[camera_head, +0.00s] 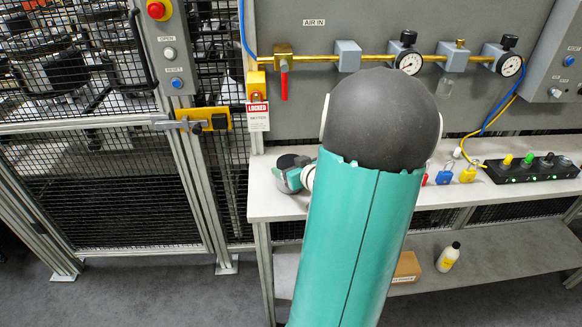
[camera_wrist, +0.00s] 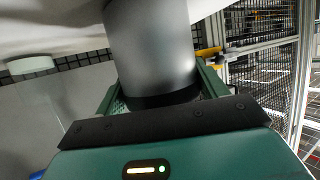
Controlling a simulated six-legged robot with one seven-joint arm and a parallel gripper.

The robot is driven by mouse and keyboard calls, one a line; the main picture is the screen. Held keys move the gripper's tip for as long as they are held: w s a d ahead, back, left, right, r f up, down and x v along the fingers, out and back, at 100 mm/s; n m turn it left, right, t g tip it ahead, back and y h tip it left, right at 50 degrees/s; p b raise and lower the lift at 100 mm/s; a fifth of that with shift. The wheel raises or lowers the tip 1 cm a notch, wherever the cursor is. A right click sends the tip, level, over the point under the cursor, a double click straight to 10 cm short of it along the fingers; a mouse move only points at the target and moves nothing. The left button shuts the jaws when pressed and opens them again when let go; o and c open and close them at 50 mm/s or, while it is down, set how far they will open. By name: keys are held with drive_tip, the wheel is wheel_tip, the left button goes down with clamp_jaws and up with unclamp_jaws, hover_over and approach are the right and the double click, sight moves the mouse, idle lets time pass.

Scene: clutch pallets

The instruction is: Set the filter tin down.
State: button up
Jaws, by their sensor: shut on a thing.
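The filter tin (camera_wrist: 150,50) is a smooth grey cylinder with a dark band at its lower end in the wrist view. My gripper (camera_wrist: 160,92) is shut on it, with a green finger showing on each side. The tin's far end runs out of the top of the picture. In the head view my gripper (camera_head: 291,177) shows only in part, left of my teal arm, over the left end of the workbench (camera_head: 275,205). A dark round top there looks like the tin. I cannot tell whether the tin touches the bench, because the arm hides much of this area.
Red, blue (camera_head: 444,174) and yellow (camera_head: 468,173) padlocks and a black knob box (camera_head: 530,168) stand on the bench to the right. A cardboard box (camera_head: 407,267) and a white bottle (camera_head: 448,257) are on the lower shelf. A mesh fence (camera_head: 90,190) with a yellow latch (camera_head: 205,119) stands left.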

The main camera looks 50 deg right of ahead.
drive_tip(key=shift+f, duration=0.15)
drive_tip(key=o, duration=1.1)
drive_tip(key=shift+r, duration=0.25)
drive_tip(key=v, duration=1.2)
